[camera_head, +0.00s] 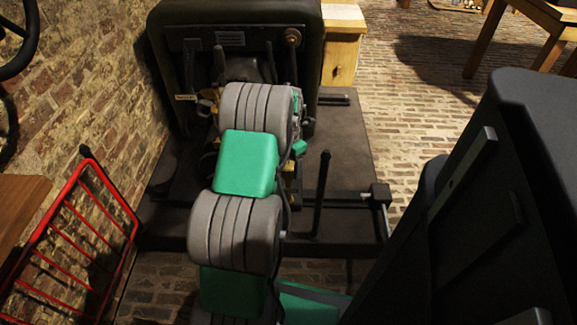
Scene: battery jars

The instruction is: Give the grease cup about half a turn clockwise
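A dark machine (232,18) stands on a dark base plate (345,150) in front of my arm. A small round brass-coloured fitting (292,36) sits at the upper right of its panel. I cannot tell whether this is the grease cup, and no other grease cup can be made out. My grey and green arm reaches forward to the machine and covers much of its lower middle. My gripper is hidden beyond the arm links, so its fingers and anything between them do not show.
An upright dark lever (320,190) rises right of my arm. A red wire rack (68,240) stands at the lower left by the brick wall (95,60). A wooden block (342,48) is behind the machine. Open brick floor (410,95) lies to the right.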

